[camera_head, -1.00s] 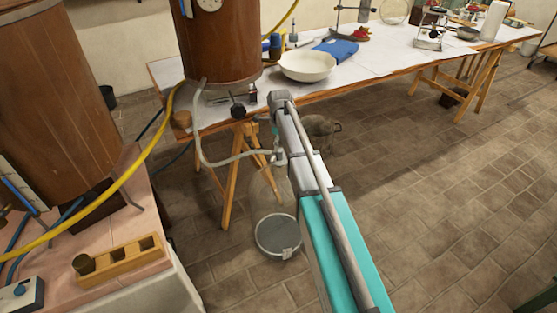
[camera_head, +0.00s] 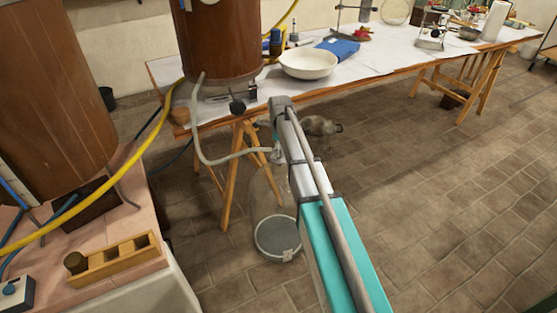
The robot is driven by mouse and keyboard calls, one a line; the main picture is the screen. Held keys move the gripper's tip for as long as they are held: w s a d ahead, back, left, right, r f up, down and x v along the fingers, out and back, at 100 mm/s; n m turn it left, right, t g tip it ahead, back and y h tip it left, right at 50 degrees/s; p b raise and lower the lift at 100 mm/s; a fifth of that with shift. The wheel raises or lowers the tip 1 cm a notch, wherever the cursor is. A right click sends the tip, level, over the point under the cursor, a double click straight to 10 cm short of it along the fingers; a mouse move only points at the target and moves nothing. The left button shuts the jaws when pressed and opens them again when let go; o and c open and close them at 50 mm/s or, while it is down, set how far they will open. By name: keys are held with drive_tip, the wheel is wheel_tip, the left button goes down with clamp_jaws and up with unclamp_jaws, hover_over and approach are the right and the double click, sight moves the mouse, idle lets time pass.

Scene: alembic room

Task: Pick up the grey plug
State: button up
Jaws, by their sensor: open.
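I cannot pick out a clearly grey plug. A dark, stubby round piece (camera_head: 75,262) stands at the left end of a wooden block (camera_head: 122,266) with square holes, on the tiled counter at lower left. I cannot tell whether it is the plug. My grey and teal arm reaches from the lower right up to a grey joint near the long table's front edge. My gripper is hidden behind the arm, so its fingers do not show.
A large glass jar (camera_head: 277,238) stands on the floor left of my arm, with a pale hose (camera_head: 222,160) leading to its neck. The long table (camera_head: 400,55) carries a wooden barrel (camera_head: 218,45), a white bowl (camera_head: 308,63) and a blue cloth (camera_head: 340,48). Floor at right is clear.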

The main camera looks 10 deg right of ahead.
drive_tip(key=shift+f+b, duration=0.3)
drive_tip(key=shift+f, duration=0.3)
clamp_jaws()
idle(0.5)
drive_tip(key=shift+r, duration=0.25)
wheel_tip(320, 180, up, 2)
drive_tip(key=p, duration=0.2)
drive_tip(key=shift+p, duration=0.3)
drive_tip(key=s+r+p, duration=1)
drive_tip(key=s, duration=0.4)
drive_tip(key=shift+r, duration=0.3)
